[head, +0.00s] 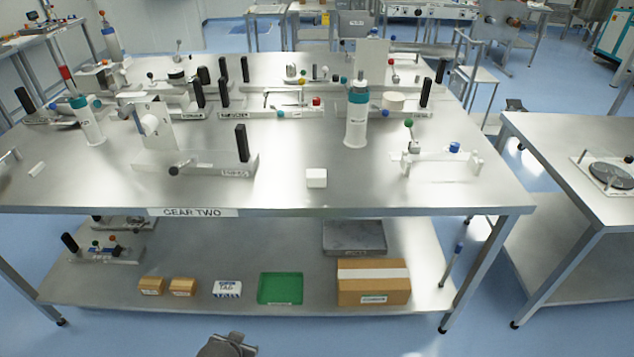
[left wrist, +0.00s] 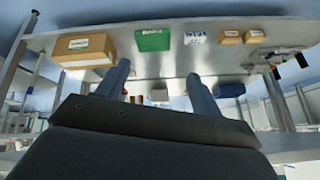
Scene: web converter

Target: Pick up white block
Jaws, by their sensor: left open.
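The white block (head: 316,178) is a small cube on the front part of the steel table (head: 275,192), near its middle. It stands clear of other things. In the left wrist view my left gripper (left wrist: 158,72) shows two grey fingers spread apart, with nothing held between them. That view looks upside down towards the table's lower shelf. I cannot pick out the white block there with certainty. A dark grey part of mine shows at the bottom edge of the head view, in front of the table and well below the block. My right gripper is not in view.
Left of the block is a white fixture with a black handle (head: 242,143); behind it, a white and teal bottle (head: 357,115); right, a white stand (head: 445,166). The lower shelf holds a cardboard box (head: 372,284) and green tray (head: 280,288). Tabletop around the block is clear.

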